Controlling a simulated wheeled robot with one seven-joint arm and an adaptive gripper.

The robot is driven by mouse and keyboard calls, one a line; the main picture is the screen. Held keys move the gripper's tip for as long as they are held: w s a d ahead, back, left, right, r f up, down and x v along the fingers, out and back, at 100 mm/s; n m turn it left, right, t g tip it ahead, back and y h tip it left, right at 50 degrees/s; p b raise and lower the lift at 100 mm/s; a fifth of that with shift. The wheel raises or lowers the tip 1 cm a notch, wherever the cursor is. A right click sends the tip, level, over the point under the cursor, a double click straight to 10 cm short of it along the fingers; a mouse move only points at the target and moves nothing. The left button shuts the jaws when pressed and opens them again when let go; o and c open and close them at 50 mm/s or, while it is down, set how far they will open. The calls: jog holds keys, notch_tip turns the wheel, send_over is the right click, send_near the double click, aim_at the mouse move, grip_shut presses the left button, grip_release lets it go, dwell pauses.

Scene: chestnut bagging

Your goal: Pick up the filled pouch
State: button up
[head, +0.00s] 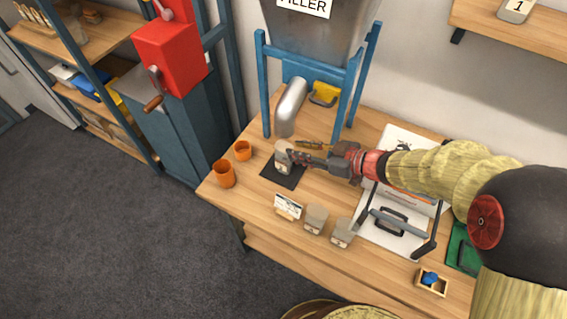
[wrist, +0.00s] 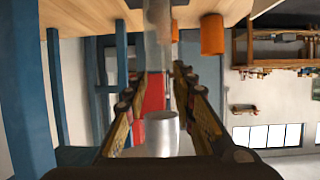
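The filled pouch (head: 282,154) is a small pale grey-beige bag. It stands on a dark square mat (head: 284,176) near the table's back left, in front of the filler's metal spout (head: 291,106). My gripper (head: 292,157) reaches in from the right, level with the pouch, and its fingertips overlap it. In the wrist view, which appears upside down, the pouch (wrist: 158,28) lies between the two fingertips (wrist: 160,72). The fingers stand apart with the pouch in the gap. Whether they press on it cannot be made out.
Two orange cups (head: 224,174) (head: 243,150) stand left of the mat. A small card (head: 288,206) and two more pouches (head: 316,218) (head: 342,232) stand in front. A white sealer-like device (head: 385,238) is to the right. Blue filler legs (head: 265,85) rise behind.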

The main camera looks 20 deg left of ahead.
aim_at(284, 158)
jog(key=b+x, duration=0.1)
jog(key=x, duration=0.1)
jog(key=b+x, duration=0.1)
jog(key=shift+w+a+f, duration=0.1)
jog(key=shift+a+f, duration=0.15)
jog(key=shift+f, duration=0.15)
jog(key=shift+w+a, duration=0.1)
jog(key=shift+a, duration=0.3)
jog(key=shift+c, duration=0.6)
grip_shut()
